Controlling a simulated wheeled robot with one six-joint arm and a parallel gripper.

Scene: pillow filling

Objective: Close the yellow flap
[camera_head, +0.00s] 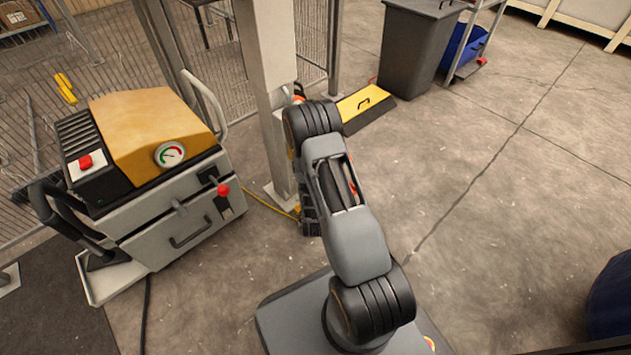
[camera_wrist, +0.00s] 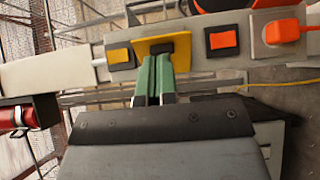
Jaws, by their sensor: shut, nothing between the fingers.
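In the wrist view a yellow flap (camera_wrist: 148,47) stands out from a grey panel (camera_wrist: 75,68), with a dark piece in its middle. My gripper (camera_wrist: 158,58) has green fingers, shut with nothing between them. Their tips lie over the flap's middle, just below the dark piece; I cannot tell whether they touch it. In the head view my arm hides the gripper and the flap at the grey post (camera_head: 265,60).
Beside the flap on the panel are a yellow button (camera_wrist: 120,56), an orange-red switch (camera_wrist: 223,40) and an orange plug (camera_wrist: 284,32). In the head view a yellow-topped machine (camera_head: 150,125) stands left of the post.

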